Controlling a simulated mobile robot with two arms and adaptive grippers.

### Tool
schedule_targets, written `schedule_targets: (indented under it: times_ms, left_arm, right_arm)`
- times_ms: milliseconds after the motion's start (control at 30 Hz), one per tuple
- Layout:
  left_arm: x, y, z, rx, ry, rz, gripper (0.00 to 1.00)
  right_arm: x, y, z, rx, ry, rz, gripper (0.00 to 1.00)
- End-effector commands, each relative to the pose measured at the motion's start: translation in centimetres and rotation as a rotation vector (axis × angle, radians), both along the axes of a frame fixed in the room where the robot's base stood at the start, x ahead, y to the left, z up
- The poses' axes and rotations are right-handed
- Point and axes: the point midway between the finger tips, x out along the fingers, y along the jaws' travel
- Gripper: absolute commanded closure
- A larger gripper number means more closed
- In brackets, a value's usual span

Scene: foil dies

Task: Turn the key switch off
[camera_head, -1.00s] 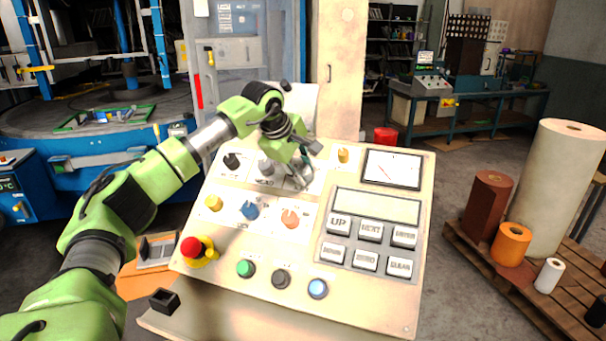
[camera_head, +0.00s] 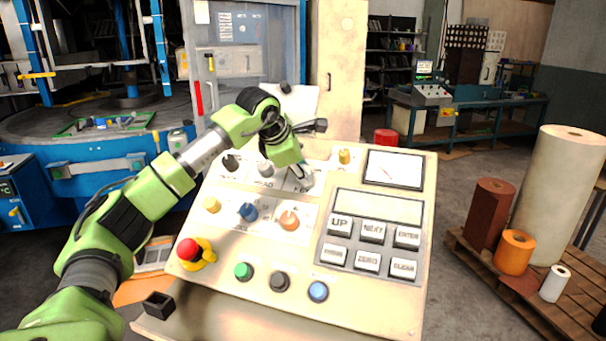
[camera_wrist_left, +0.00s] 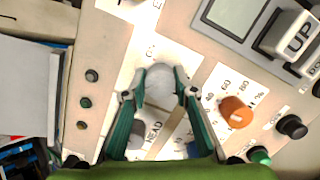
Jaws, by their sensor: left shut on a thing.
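The control panel (camera_head: 300,262) stands tilted in front of me. The key switch (camera_wrist_left: 160,80) is a round, pale grey-silver knob in the panel's upper row, beside the knob labelled HEAD (camera_wrist_left: 137,130). My left gripper (camera_head: 303,178) reaches down onto it from above. In the left wrist view its two fingertips (camera_wrist_left: 160,93) press on either side of the knob, shut on it. The fingers hide most of the switch in the head view, and its pointing direction cannot be made out. My right gripper is in neither view.
Close by are an orange knob (camera_head: 289,221), a blue knob (camera_head: 248,212) and a yellow knob (camera_head: 344,156). A red emergency button (camera_head: 188,249) sits lower left. Rolls stand on a pallet at right.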

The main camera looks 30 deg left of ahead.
Motion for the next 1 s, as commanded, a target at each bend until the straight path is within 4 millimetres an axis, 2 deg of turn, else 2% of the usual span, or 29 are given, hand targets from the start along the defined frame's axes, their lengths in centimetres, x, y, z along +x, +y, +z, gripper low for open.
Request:
schedule_targets:
  times_ms: [600,633,700,1000]
  left_arm:
    - [-0.05,0.03,-0.13,-0.024,-0.002,0.037,0.95]
    - [-0.05,0.03,-0.13,-0.024,-0.002,0.037,0.71]
    - [-0.04,0.03,-0.12,-0.024,-0.002,0.037,0.57]
    - [-0.03,0.00,-0.03,-0.024,-0.004,0.035,0.57]
  right_arm:
    - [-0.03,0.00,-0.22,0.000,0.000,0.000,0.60]
    - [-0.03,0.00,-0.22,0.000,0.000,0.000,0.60]
    - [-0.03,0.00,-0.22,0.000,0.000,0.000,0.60]
    - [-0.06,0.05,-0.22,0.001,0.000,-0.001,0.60]
